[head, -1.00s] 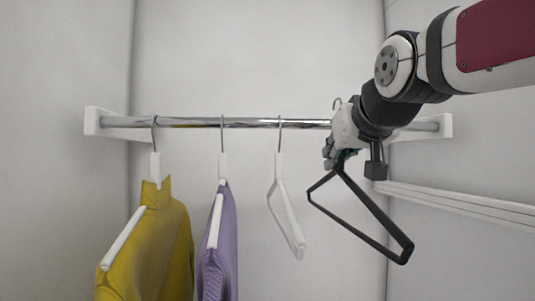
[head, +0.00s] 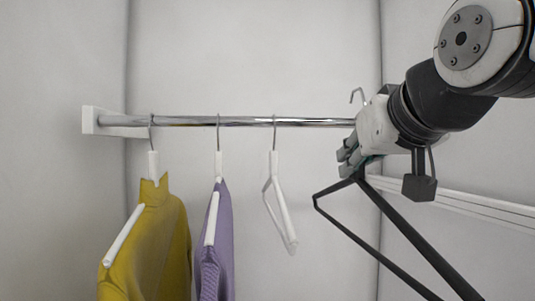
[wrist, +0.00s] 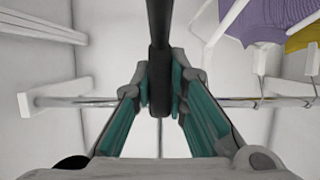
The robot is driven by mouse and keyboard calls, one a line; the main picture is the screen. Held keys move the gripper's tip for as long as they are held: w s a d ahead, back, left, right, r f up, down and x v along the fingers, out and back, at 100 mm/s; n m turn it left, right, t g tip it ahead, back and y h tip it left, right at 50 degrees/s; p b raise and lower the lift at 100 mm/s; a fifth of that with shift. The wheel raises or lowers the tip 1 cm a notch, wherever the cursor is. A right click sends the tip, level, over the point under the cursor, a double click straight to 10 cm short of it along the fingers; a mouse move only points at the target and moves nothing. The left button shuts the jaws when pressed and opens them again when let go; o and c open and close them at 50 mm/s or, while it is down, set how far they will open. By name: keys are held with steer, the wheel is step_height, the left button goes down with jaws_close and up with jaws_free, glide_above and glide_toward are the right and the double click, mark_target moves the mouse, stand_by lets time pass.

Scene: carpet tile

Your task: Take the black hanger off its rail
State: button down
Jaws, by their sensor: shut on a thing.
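The black hanger (head: 413,233) is a triangular frame with a thin metal hook. My gripper (head: 350,160) is shut on its neck, just below the hook, at the right of the head view. In the wrist view the dark neck of the hanger (wrist: 160,50) sits between the teal finger pads of my gripper (wrist: 160,85), and the rail (wrist: 80,102) passes behind.
A white empty hanger (head: 281,210), a purple garment (head: 214,250) and a mustard garment (head: 155,240) hang from the rail to the left. The rail's left bracket (head: 89,120) is on the side wall. A white ledge (head: 480,205) runs along the right wall.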

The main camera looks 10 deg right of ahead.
steer(key=s+f+p, duration=0.1)
steer(key=s+p, duration=0.9)
steer(key=s, duration=2.6)
steer(key=shift+s+f, duration=0.35)
